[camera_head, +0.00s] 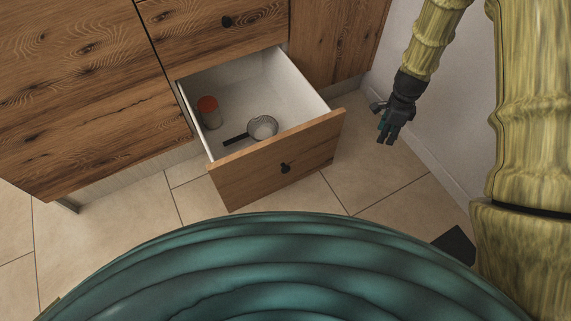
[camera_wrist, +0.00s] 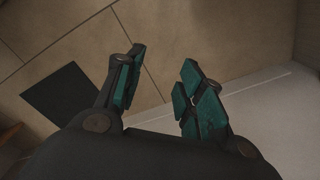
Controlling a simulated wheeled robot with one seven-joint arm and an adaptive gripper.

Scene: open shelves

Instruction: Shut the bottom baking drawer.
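The bottom drawer (camera_head: 262,172) is wooden with a white inside and a dark round knob (camera_head: 285,168). It is pulled well out of the cabinet in the head view. Inside lie a jar with a red lid (camera_head: 208,112) and a small dark-handled sieve or pan (camera_head: 262,128). My gripper (camera_head: 384,138) hangs to the right of the drawer front, apart from it, near the white wall. In the wrist view, my gripper's teal-padded fingers (camera_wrist: 160,82) are spread apart with nothing between them. The drawer is not clearly visible in the wrist view.
A closed upper drawer with a knob (camera_head: 226,22) is above the open one. Wooden cabinet fronts (camera_head: 80,90) stand on the left. The white wall (camera_head: 450,120) is close on the right. Tiled floor (camera_head: 385,185) lies clear right of the drawer. A dark flat patch (camera_wrist: 68,92) lies on the floor.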

